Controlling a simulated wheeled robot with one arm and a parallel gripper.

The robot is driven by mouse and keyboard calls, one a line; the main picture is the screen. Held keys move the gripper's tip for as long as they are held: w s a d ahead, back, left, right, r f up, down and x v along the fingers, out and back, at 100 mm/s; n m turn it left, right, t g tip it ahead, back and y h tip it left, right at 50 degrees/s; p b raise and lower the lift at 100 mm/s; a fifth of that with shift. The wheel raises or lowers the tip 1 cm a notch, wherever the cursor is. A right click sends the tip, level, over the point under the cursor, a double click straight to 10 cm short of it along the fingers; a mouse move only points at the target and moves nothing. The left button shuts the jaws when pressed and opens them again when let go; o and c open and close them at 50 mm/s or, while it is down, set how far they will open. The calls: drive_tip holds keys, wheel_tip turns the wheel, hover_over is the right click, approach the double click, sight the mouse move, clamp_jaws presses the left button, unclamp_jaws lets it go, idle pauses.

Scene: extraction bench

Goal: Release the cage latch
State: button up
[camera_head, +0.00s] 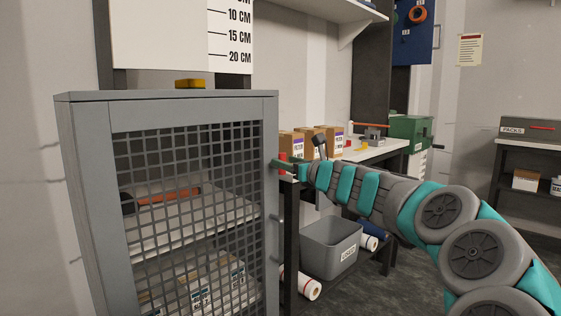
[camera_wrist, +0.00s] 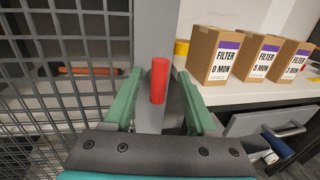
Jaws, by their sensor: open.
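The grey cage (camera_head: 88,200) stands at the left in the head view, its mesh door (camera_head: 190,190) shut. A red latch handle (camera_head: 283,157) sticks up at the door's right edge. In the wrist view the red latch handle (camera_wrist: 159,82) is an upright cylinder between the two green fingers of my gripper (camera_head: 287,166). The fingers are open, one on each side of it, with a visible gap on both sides. Its lower end and mount are partly hidden behind the gripper.
A bench right of the cage carries several filter boxes (camera_wrist: 217,55) close to my gripper's right side. A grey bin (camera_head: 330,245) stands below. Inside the cage an orange-handled tool (camera_head: 168,196) lies on a shelf. A yellow object (camera_head: 190,84) sits on top.

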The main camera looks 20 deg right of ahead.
drive_tip(key=shift+w+a, duration=0.25)
drive_tip(key=shift+w, duration=1)
clamp_jaws()
